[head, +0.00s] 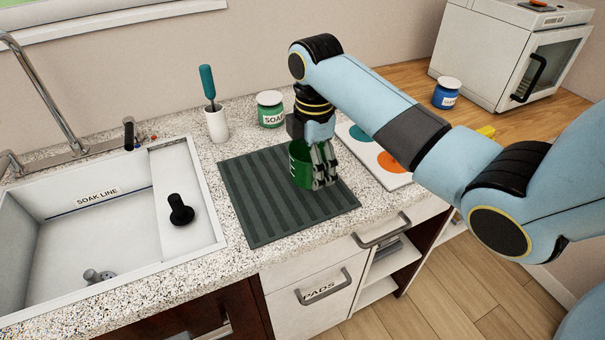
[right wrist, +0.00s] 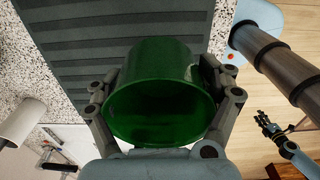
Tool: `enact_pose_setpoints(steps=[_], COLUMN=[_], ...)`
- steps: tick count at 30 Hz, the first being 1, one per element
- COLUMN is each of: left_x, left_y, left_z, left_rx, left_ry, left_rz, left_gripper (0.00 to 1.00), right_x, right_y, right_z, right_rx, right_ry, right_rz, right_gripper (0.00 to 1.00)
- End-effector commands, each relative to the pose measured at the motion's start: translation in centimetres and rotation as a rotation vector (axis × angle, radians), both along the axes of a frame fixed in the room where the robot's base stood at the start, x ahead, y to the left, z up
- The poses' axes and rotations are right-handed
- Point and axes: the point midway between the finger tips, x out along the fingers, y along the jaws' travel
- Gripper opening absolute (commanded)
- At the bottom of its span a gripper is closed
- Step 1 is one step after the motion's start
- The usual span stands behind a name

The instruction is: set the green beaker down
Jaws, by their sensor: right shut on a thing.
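The green beaker (head: 299,165) is held upright over the right part of the dark ribbed mat (head: 250,205). My right gripper (head: 322,170) is shut on it from the right side, fingers pointing down. In the right wrist view the beaker (right wrist: 155,90) sits between the two fingers of my right gripper (right wrist: 165,110), with the mat (right wrist: 85,60) behind it. I cannot tell whether its base touches the mat. My left gripper (right wrist: 268,126) shows small at the lower right of the wrist view; it is outside the head view.
A green-labelled jar (head: 270,108) and a white cup with a teal-handled tool (head: 216,124) stand behind the mat. The sink (head: 100,215) is to the left. A white board with coloured spots (head: 392,178) lies right of the mat. The mat's left and front are clear.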

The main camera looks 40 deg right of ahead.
Motion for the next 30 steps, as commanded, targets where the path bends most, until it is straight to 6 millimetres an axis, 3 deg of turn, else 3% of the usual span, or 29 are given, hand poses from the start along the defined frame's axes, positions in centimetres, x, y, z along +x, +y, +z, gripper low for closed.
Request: enact_pose_setpoints(steps=[3,7,17,28,29,30], left_x=[0.0,0.1,0.0,0.0,0.0,0.0], left_y=[-0.2,-0.5,-0.7,-0.7,-0.7,-0.7], left_z=[-0.1,-0.2,0.1,0.0,0.0,0.0], left_rx=[-0.002,-0.005,-0.008,-0.007,-0.007,-0.007], left_ry=[-0.001,-0.001,-0.001,-0.001,-0.001,-0.001], left_rz=[0.001,0.001,0.002,0.002,0.002,0.002], left_gripper=[0.32,0.32,0.32,0.32,0.32,0.32], right_x=[2.2,3.2,3.4,3.3,3.3,3.3], right_y=[-0.2,-0.4,-0.4,-0.4,-0.4,-0.4], right_z=[-1.2,-2.0,-5.8,-6.3,-6.4,-6.3], right_rx=[0.000,0.000,-0.001,-0.001,-0.001,-0.001], right_ry=[0.000,0.000,0.001,0.000,0.000,0.000], right_rz=[-0.001,0.001,0.000,0.001,0.001,0.001], right_gripper=[0.42,0.42,0.42,0.42,0.82,0.87])
